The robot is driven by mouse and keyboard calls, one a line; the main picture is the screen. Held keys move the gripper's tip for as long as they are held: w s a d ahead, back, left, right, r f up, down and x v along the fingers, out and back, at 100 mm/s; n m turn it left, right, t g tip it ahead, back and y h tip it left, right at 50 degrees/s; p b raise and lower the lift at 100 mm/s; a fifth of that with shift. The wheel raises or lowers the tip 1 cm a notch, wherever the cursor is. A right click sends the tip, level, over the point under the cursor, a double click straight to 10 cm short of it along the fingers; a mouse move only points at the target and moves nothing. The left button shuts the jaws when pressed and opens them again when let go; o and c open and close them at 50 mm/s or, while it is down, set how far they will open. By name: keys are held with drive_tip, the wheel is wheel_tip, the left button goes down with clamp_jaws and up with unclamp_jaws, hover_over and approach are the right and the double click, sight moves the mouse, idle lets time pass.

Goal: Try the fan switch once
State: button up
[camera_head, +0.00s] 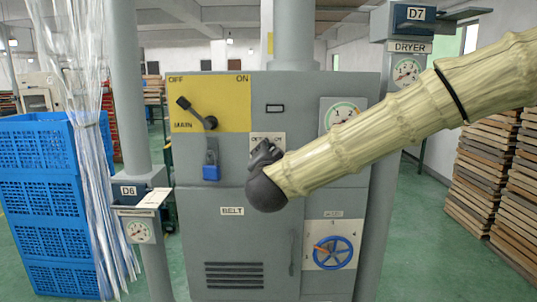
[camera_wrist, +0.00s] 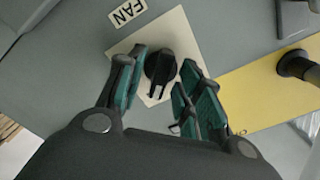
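The fan switch is a black rotary knob (camera_wrist: 160,66) on a cream plate (camera_wrist: 178,30), under a FAN label (camera_wrist: 127,12) in the wrist view. My gripper (camera_wrist: 164,72) is open, with its green-padded fingers on either side of the knob. A gap shows between the left finger and the knob; contact is not clear. In the head view my gripper (camera_head: 264,152) is at the front of the grey cabinet (camera_head: 215,245). My arm and gripper hide the knob there, and only the top of its plate (camera_head: 268,137) with OFF/ON lettering shows.
Left of my gripper are the MAIN lever (camera_head: 197,112) on a yellow panel (camera_head: 222,90) and a blue padlock (camera_head: 210,166). A round gauge (camera_head: 342,112) is partly behind my arm. A blue handwheel (camera_head: 333,252) is below right. Blue crates (camera_head: 45,205) stand at left.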

drive_tip(key=s, duration=1.1)
drive_tip(key=shift+s, duration=0.15)
drive_tip(key=shift+d, duration=0.1)
